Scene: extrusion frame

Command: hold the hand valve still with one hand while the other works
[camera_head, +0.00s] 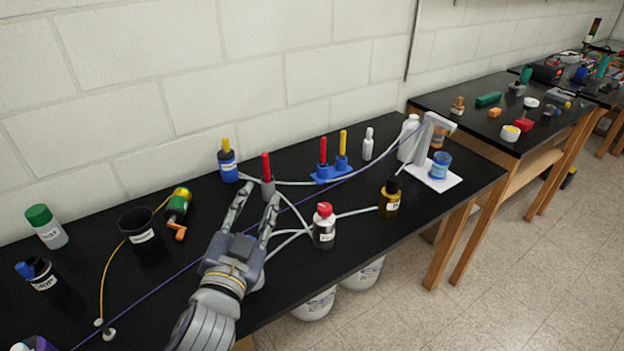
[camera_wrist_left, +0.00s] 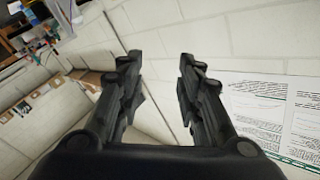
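A hand valve with an upright red handle and grey body (camera_head: 267,168) stands near the middle of the black bench. A blue block (camera_head: 331,172) to its right carries a red and a yellow handle. My left gripper (camera_head: 257,197) is open, its two fingers spread. In the head view its right fingertip appears just in front of the valve's grey body; I cannot tell whether they touch. In the left wrist view the open fingers (camera_wrist_left: 158,72) have nothing between them, with only the wall behind. My right gripper is not in view.
Pale tubes and a purple line cross the bench (camera_head: 385,240). A red-capped bottle (camera_head: 324,228), amber bottle (camera_head: 390,198), blue bottle with yellow top (camera_head: 227,162), green-and-orange tool (camera_head: 178,207) and black cup (camera_head: 139,232) stand around. A grey stand (camera_head: 423,140) is at right.

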